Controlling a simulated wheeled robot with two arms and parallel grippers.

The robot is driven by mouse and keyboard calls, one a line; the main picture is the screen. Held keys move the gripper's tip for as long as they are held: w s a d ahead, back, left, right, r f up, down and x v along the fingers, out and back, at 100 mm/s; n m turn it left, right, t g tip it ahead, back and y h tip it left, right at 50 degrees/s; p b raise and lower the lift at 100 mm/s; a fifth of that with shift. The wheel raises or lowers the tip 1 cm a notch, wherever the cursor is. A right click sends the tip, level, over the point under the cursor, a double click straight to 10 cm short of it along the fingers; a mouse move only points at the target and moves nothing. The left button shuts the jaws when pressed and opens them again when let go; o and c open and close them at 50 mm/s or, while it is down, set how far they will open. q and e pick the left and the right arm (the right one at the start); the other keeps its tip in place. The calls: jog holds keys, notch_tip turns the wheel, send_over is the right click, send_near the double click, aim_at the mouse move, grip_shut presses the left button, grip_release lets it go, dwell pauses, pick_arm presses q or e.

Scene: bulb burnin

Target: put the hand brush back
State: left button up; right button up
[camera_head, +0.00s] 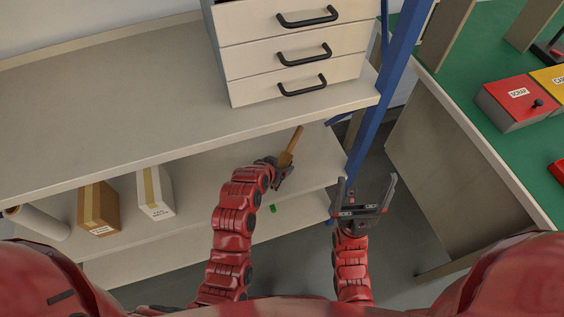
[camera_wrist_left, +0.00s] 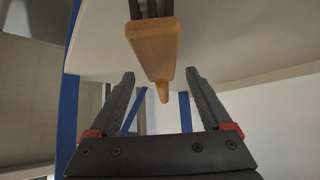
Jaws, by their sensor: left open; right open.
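The hand brush has a tan wooden handle (camera_head: 292,144) that rises at a slant just beyond my left gripper (camera_head: 284,168), at the lower shelf. In the left wrist view its wooden body (camera_wrist_left: 155,48) is close to the camera, with dark bristles at the top edge and the thin handle end pointing in between the fingertips. My left gripper (camera_wrist_left: 162,88) is open, its fingers on either side of the handle end with gaps visible. Its bristles are hidden in the head view. My right gripper (camera_head: 366,186) is open and empty, right of the shelf.
A drawer unit (camera_head: 290,52) stands on the upper shelf (camera_head: 110,105), which overhangs the lower shelf (camera_head: 190,185). Boxes (camera_head: 98,208) (camera_head: 155,192) and a white roll (camera_head: 38,222) sit lower left.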

pick_arm(q)
jog(key=v, duration=0.7)
jog(key=shift+s+a+r, duration=0.15)
jog(key=shift+s+r, duration=0.1)
jog(key=shift+r, duration=0.05)
jog(key=shift+s, duration=0.1)
